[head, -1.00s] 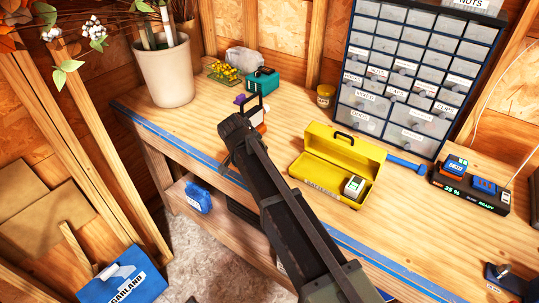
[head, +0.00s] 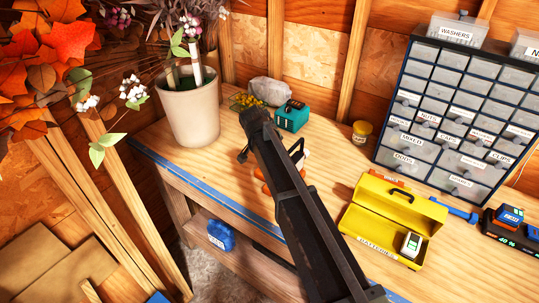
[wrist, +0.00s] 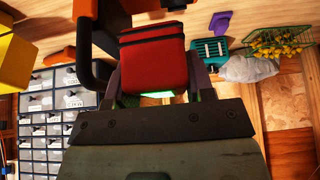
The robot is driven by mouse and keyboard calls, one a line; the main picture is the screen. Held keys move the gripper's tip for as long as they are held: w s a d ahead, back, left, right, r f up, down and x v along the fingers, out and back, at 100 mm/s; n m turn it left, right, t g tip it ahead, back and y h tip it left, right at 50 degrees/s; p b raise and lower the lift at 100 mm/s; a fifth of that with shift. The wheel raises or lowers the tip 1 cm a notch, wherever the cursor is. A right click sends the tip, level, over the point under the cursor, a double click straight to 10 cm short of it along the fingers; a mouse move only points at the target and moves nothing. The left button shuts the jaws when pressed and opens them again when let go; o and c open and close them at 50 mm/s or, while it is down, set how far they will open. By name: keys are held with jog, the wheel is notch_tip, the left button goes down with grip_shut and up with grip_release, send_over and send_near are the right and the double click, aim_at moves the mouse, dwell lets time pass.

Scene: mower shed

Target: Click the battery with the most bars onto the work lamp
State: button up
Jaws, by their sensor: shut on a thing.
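My gripper (wrist: 153,78) is shut on a red battery with black trim (wrist: 153,60), with a finger on either side. A green glow shows at the battery's near end; its bars cannot be read. The orange work lamp with a black handle (wrist: 100,30) is just past the battery in the wrist view; whether they touch cannot be told. In the head view, my arm covers much of the lamp (head: 302,157), and the held battery is hidden. A white battery with a green display (head: 411,244) stands in the yellow BATTERIES box (head: 378,246). A blue battery (head: 510,215) sits on the charger (head: 505,232).
A yellow jar (head: 362,132) and a drawer cabinet (head: 455,125) are behind the yellow box. Blue tape (head: 205,182) runs along the bench's front edge.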

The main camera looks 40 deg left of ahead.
jog(key=w+a+f, duration=0.1)
jog(key=w+a, duration=0.2)
jog(key=w, duration=0.1)
jog(key=f+b, duration=0.7)
jog(key=b, duration=0.1)
jog(key=shift+w+a+f, duration=0.1)
jog(key=shift+a+f, duration=0.1)
jog(key=shift+f, duration=0.2)
jog(key=shift+f+b, duration=0.7)
jog(key=shift+b, duration=0.15)
dwell(0.9)
jog(key=o, duration=1.1)
jog(key=shift+r, duration=0.15)
jog(key=p+v, duration=0.9)
jog(key=v, duration=0.1)
jog(key=shift+s+r, duration=0.2)
jog(key=shift+r, duration=0.1)
